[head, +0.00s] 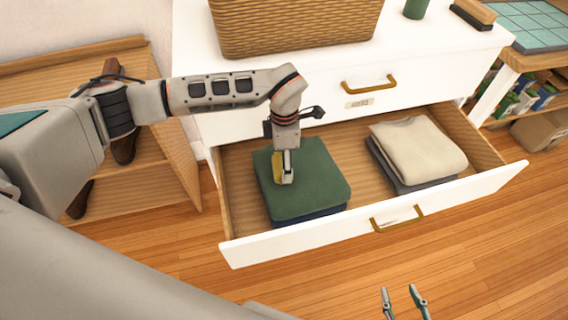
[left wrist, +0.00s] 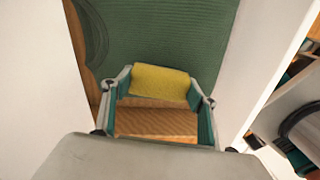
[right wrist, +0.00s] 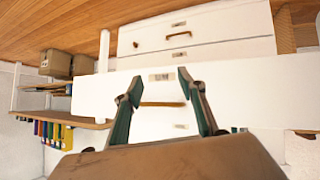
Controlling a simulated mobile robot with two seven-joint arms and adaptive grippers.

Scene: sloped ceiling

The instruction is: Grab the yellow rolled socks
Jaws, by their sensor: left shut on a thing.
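The yellow rolled socks (left wrist: 160,82) sit between the fingertips of my left gripper (left wrist: 160,88), which is shut on them. In the head view the yellow socks (head: 278,168) show as a small patch beside the left gripper (head: 284,168), over the folded dark green garment (head: 312,182) in the open drawer. I cannot tell whether the socks touch the garment. My right gripper (head: 404,298) is open and empty at the bottom of the head view. Its parted fingers also show in the right wrist view (right wrist: 157,88).
The white drawer front (head: 440,205) with a brass handle stands pulled out from the white dresser (head: 320,100). A folded cream garment (head: 415,145) lies in the drawer's right side. A wicker basket (head: 290,28) stands on the dresser. A wooden shelf (head: 165,185) is at left.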

